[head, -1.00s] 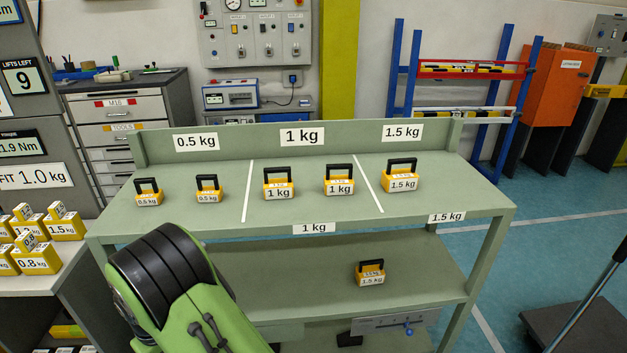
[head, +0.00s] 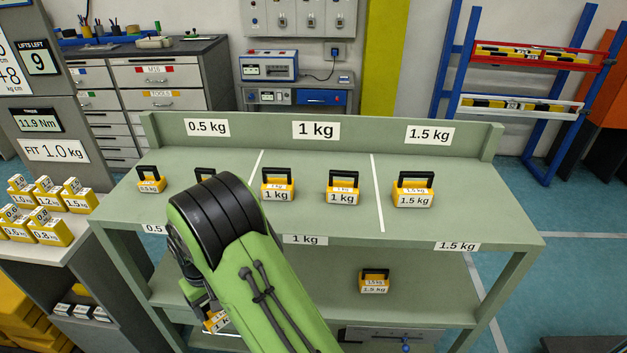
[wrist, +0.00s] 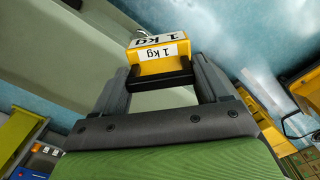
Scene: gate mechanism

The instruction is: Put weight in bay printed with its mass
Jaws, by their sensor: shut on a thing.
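My gripper (wrist: 160,88) is shut on the black handle of a yellow weight (wrist: 157,50) labelled 1 kg. In the head view this weight (head: 216,321) hangs low at the left front of the shelf unit, mostly hidden behind my arm. The green top shelf (head: 330,219) has three bays parted by white lines. Their back signs read 0.5 kg (head: 207,127), 1 kg (head: 316,130) and 1.5 kg (head: 429,134). The 1 kg bay holds two 1 kg weights (head: 277,190) (head: 343,193). The 0.5 kg bay holds two small weights, one partly hidden by my arm.
One weight (head: 414,196) stands in the 1.5 kg bay. Another 1.5 kg weight (head: 374,284) stands on the lower shelf. Several yellow blocks crowd the left bench (head: 85,232). The top shelf has free room along its front, right of my arm.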

